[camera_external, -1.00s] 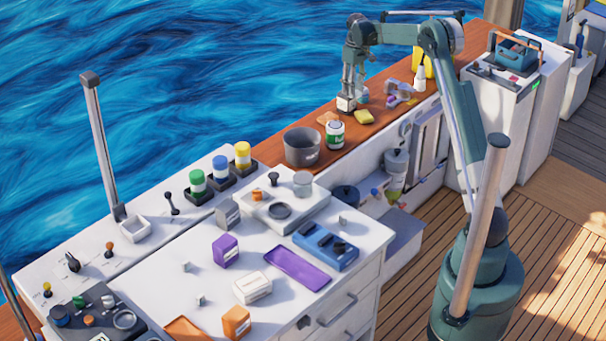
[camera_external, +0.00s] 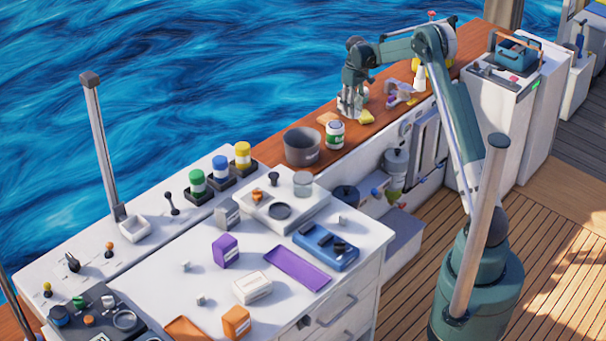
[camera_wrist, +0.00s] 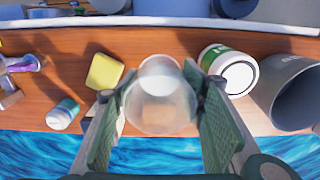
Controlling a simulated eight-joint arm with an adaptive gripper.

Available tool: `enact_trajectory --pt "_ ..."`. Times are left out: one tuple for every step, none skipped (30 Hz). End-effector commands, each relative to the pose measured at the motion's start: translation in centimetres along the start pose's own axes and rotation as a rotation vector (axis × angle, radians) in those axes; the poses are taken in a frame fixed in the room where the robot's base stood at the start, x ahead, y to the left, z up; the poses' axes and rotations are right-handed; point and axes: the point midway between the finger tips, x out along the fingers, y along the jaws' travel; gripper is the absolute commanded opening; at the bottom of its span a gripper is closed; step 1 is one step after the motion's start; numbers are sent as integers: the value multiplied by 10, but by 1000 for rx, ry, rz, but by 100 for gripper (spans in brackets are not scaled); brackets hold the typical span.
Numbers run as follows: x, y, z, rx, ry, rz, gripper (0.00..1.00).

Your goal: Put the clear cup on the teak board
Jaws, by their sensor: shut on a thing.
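The clear cup (camera_wrist: 158,112) is between the two fingers of my gripper (camera_wrist: 160,120) in the wrist view. My gripper is shut on it, with one finger against each side. In the outside view, my gripper (camera_external: 350,112) is low over the long wooden ledge, and its fingers mostly hide the cup. A small tan piece (camera_external: 326,117), which looks like the teak board, lies flat on the ledge just to the left of the gripper. In the wrist view a tan patch shows through the cup. I cannot tell whether the cup touches the ledge.
A yellow sponge (camera_wrist: 104,72) lies close beside the gripper. A white and green can (camera_wrist: 230,70) and a grey pot (camera_external: 302,147) stand on the other side. A small bottle (camera_wrist: 63,114) lies farther off on the ledge. Water lies beyond its edge.

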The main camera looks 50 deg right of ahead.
Motion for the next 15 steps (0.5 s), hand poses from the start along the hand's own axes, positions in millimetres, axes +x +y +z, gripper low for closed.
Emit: enact_trajectory --pt "5 0 0 0 0 0 28" --pt "9 0 0 0 0 0 28" --pt "14 0 0 0 0 0 28" --pt "18 0 0 0 0 0 28" --pt "22 0 0 0 0 0 28" --pt "28 0 0 0 0 0 28" --pt "32 0 0 0 0 0 28" --pt "37 0 0 0 0 0 28" --pt "42 0 0 0 0 0 28" --pt "45 0 0 0 0 0 28" --pt "48 0 0 0 0 0 28" --pt "52 0 0 0 0 0 28" --pt "54 0 0 0 0 0 28" --pt "56 0 0 0 0 0 28" --pt "57 0 0 0 0 0 28"
